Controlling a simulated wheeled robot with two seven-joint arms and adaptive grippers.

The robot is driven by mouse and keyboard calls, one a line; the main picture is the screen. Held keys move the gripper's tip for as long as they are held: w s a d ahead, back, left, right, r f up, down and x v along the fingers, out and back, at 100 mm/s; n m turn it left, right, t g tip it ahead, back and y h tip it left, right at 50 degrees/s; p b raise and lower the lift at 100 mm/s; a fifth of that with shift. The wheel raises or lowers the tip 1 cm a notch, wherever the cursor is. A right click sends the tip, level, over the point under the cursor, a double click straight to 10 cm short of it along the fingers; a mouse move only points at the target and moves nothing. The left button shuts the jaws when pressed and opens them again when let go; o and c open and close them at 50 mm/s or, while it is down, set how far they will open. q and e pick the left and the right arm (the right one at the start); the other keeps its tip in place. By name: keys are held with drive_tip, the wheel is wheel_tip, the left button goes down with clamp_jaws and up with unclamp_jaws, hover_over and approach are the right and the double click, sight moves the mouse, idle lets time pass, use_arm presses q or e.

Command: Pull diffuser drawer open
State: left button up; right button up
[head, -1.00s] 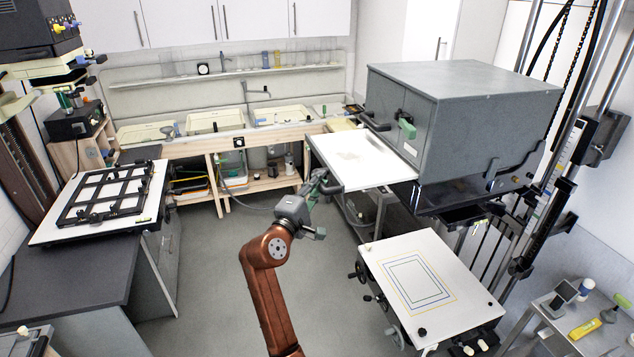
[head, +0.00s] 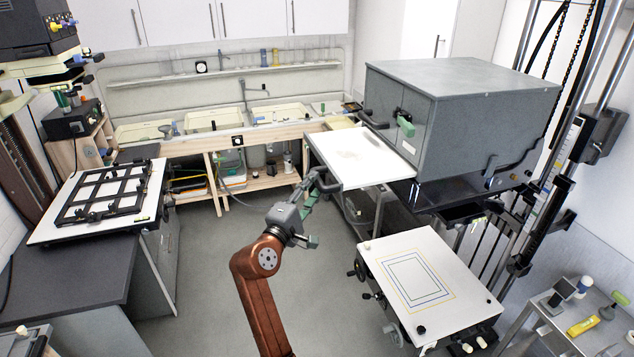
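The diffuser drawer (head: 360,158) is a white flat panel sticking out to the left from the side of the grey enlarger head (head: 455,110). A wide stretch of its top shows. A dark curved handle (head: 328,184) sits at its outer left end. My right gripper (head: 312,214) is just left of and below the handle. Its two green-tipped fingers look spread apart with nothing between them. The upper finger overlaps or lies close to the handle in the picture; I cannot tell if it touches. My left gripper is not in view.
A white baseboard with coloured frame lines (head: 418,285) stands below the head. A dark bench (head: 80,265) with a black-framed easel (head: 105,192) is on the left. A wooden sink bench (head: 270,138) runs along the back. Open grey floor lies around my arm.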

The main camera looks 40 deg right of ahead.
drive_tip(key=shift+v, duration=2.15)
